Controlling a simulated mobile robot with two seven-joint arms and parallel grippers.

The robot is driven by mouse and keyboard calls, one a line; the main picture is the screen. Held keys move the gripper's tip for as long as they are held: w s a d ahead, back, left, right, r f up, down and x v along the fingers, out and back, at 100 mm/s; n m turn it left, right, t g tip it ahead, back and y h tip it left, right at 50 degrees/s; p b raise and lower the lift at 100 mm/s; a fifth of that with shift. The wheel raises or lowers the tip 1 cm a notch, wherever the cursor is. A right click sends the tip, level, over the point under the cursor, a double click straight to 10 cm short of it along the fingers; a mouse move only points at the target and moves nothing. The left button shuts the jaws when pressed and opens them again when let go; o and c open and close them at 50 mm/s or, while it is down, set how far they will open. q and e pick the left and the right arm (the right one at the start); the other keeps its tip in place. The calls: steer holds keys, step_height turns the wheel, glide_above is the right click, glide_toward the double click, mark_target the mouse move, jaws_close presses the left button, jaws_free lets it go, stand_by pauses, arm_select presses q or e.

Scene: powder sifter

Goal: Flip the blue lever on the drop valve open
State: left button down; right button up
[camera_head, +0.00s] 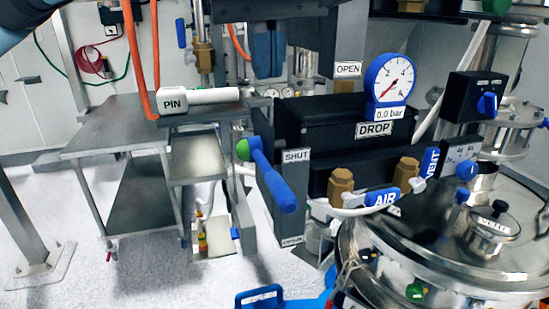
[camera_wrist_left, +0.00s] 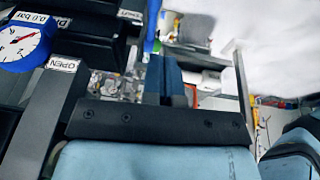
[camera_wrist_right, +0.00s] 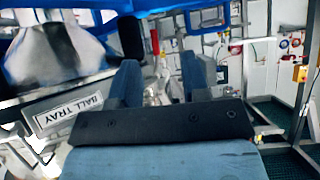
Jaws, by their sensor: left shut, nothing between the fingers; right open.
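The drop valve is a black block with a DROP label (camera_head: 373,130) below a dial gauge. Its blue lever (camera_head: 272,182) has a green hub at its upper end and slants down to the right across the post marked SHUT (camera_head: 296,156). The OPEN plate (camera_head: 348,69) stands higher and farther back. My left gripper (camera_head: 268,52) points down behind and above the lever, shut and empty, apart from the lever. In the left wrist view its fingers (camera_wrist_left: 166,82) are together near the OPEN label (camera_wrist_left: 63,65). My right gripper (camera_wrist_right: 160,85) is open and empty, outside the head view.
A pin (camera_head: 200,98) with a white handle lies on a steel bench (camera_head: 110,130) at the left. Brass air fittings, an AIR label (camera_head: 382,198) and a steel vessel lid (camera_head: 440,245) crowd the right. A BALL TRAY label (camera_wrist_right: 68,112) shows near my right gripper.

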mark_target(274, 180)
arm_select(q)
steer(key=x, duration=0.4)
steer(key=p+x, duration=0.1)
steer(key=x, duration=0.8)
steer(key=shift+s+d, duration=0.35)
steer(key=shift+d+f+p, duration=0.1)
steer(key=shift+f+p, duration=0.2)
steer(key=shift+f, duration=0.25)
